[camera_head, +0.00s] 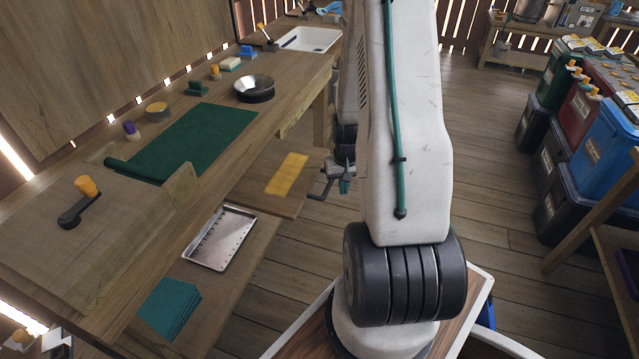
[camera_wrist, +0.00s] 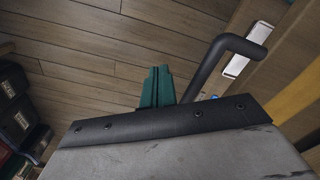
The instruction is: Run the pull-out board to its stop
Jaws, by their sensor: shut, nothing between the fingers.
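The pull-out board (camera_head: 246,191) is a wooden leaf with a yellow stripe (camera_head: 287,174), sticking out from under the workbench top. Its dark bent handle (camera_head: 319,195) is at its outer right end. The handle also shows in the wrist view (camera_wrist: 222,52) as a thick dark bar, and the yellow stripe is at the right edge there (camera_wrist: 297,97). My gripper (camera_head: 344,186) is just right of the handle, with teal fingers (camera_wrist: 157,87) shut and empty. The bar is beside the fingers, not between them; contact cannot be told. The bar's near end is hidden behind the gripper body.
The workbench (camera_head: 95,222) carries a green mat (camera_head: 190,140), a dark bowl (camera_head: 254,88) and small tools. A metal tray (camera_head: 220,238) and teal cloths (camera_head: 170,307) lie on the shelf below. Lidded bins (camera_head: 604,140) stand at the right. The floor between (camera_head: 490,180) is clear.

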